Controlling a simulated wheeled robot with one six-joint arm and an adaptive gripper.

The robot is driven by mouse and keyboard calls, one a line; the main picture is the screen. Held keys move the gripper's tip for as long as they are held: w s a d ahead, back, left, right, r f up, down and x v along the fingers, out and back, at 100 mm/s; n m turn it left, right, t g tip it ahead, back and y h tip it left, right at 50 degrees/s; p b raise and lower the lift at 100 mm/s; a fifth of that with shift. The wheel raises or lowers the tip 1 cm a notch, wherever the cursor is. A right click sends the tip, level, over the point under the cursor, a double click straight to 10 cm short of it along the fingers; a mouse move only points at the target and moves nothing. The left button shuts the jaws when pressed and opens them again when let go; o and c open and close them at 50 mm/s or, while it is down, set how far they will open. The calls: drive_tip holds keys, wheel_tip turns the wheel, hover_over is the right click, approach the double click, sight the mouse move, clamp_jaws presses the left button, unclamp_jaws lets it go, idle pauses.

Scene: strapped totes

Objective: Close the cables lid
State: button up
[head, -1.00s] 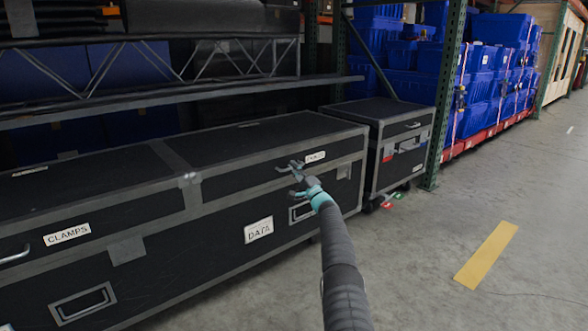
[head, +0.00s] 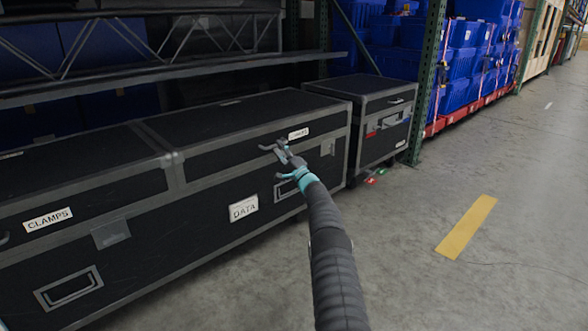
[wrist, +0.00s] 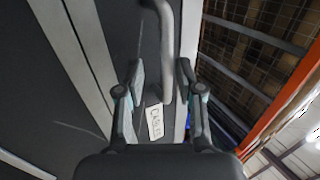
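The cables lid (head: 235,140) is the black, grey-edged right-hand lid of the long case, with a white CABLES label (head: 299,134) on its front. It looks down or nearly down on the case body; I cannot tell whether it is fully seated. The label also shows in the wrist view (wrist: 155,121). My gripper (head: 278,151) is at the lid's front face, just left of the label. In the wrist view my gripper (wrist: 161,78) is open, with the grey lid handle (wrist: 168,55) between its fingers. Contact with the handle is unclear.
The CLAMPS section (head: 48,219) adjoins on the left. A DATA label (head: 243,208) is on the case body below. A smaller black case (head: 385,125) stands to the right beside a green rack post (head: 428,80). Shelving (head: 200,82) overhangs behind. The floor (head: 420,280) at right is clear.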

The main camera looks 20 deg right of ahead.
drive_tip(key=v, duration=1)
drive_tip(key=shift+s+f, duration=0.25)
drive_tip(key=shift+d, duration=0.1)
